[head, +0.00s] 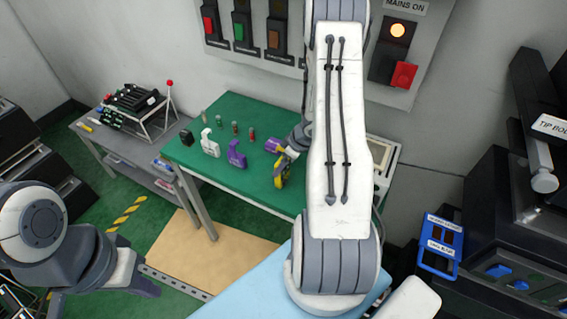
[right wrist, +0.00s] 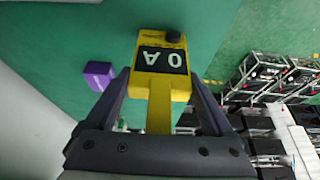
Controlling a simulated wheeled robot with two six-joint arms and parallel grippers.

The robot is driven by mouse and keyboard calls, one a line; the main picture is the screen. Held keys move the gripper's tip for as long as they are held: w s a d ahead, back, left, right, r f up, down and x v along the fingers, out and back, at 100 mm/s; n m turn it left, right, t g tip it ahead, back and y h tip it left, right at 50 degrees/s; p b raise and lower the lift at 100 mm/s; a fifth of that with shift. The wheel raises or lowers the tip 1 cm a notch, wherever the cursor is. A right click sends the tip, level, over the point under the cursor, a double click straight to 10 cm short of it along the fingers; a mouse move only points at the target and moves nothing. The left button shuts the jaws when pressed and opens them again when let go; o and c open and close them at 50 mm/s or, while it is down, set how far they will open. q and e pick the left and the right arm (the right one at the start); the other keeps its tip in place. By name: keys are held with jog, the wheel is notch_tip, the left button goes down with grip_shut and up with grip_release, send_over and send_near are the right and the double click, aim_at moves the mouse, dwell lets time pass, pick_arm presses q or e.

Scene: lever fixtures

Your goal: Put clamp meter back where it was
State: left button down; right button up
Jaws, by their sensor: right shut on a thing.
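The yellow clamp meter (head: 279,173) is at the right part of the green table (head: 262,107), close over or on its top; I cannot tell whether it touches. In the right wrist view the clamp meter (right wrist: 160,65) shows its dark display reading "0 A", upside down, between the two fingers. My right gripper (right wrist: 161,102) is shut on it. In the head view my right gripper (head: 290,151) is small and partly hidden by my own arm. My left gripper (head: 135,279) is low at the left, away from the table and seen from behind; its jaw opening is unclear.
A black item (head: 187,137), a white clamp (head: 209,144) and a purple clamp (head: 236,154) stand in a row on the table. Several small fuses stand behind. A purple block (right wrist: 97,76) lies near the meter. A grey side table (head: 120,140) is at left.

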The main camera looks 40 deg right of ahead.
jog(key=o, duration=1.5)
jog(key=shift+f, duration=0.1)
jog(key=shift+r, duration=0.25)
jog(key=p+v, duration=0.5)
jog(key=v, duration=0.7)
jog(key=w+a+r+t+h, duration=0.1)
jog(key=w+a+r+h, duration=0.2)
jog(key=w+a+r, duration=0.4)
jog(key=a+r+h, duration=0.1)
jog(key=a+r, duration=0.4)
jog(key=a, duration=0.3)
jog(key=s+a+r+n+g+y, duration=0.1)
jog(key=s+a, duration=0.6)
jog(key=s, duration=0.1)
jog(key=s+a+r+n+g+y, duration=0.1)
jog(key=s+a+r+g, duration=0.1)
jog(key=s+a, duration=0.5)
jog(key=s+a+r+n+g+y, duration=0.1)
jog(key=s+a+g, duration=0.1)
jog(key=s+a, duration=0.5)
jog(key=shift+s+r, duration=0.3)
jog(key=shift+s, duration=0.6)
